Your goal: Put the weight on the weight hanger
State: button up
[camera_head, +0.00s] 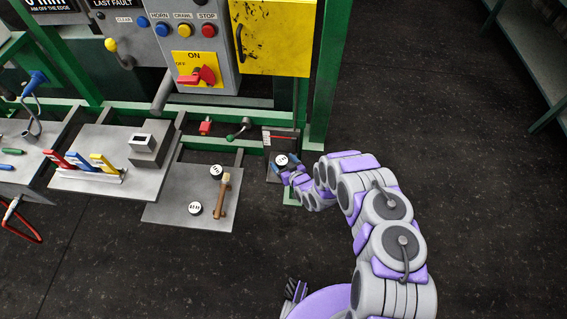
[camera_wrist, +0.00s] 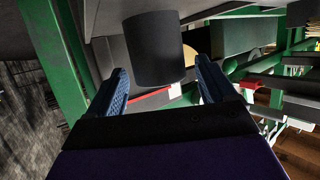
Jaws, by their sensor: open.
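A dark round weight (camera_head: 281,160) with a white-marked top is at the tip of my arm, in front of a grey upright plate with a red line (camera_head: 280,137). In the wrist view the weight is a plain dark cylinder (camera_wrist: 154,48). My gripper (camera_head: 284,171) is open, its blue fingers (camera_wrist: 161,72) apart on either side of the cylinder's lower part in the picture. I cannot tell whether they touch it. I cannot make out the hanger clearly or tell whether the weight rests on it. Two similar weights (camera_head: 216,171) (camera_head: 194,208) stand on a grey shelf (camera_head: 165,212).
A brown-handled tool (camera_head: 222,196) lies on the shelf. Left of it are red, blue and yellow levers (camera_head: 80,162) and a grey box (camera_head: 150,143). Green frame posts (camera_head: 326,75) and a control panel (camera_head: 195,50) stand behind. The dark floor at right is clear.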

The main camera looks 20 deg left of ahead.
jog(key=p+v, duration=0.2)
jog(key=v, duration=1)
jog(key=shift+p, duration=0.4)
jog(key=shift+d, duration=0.1)
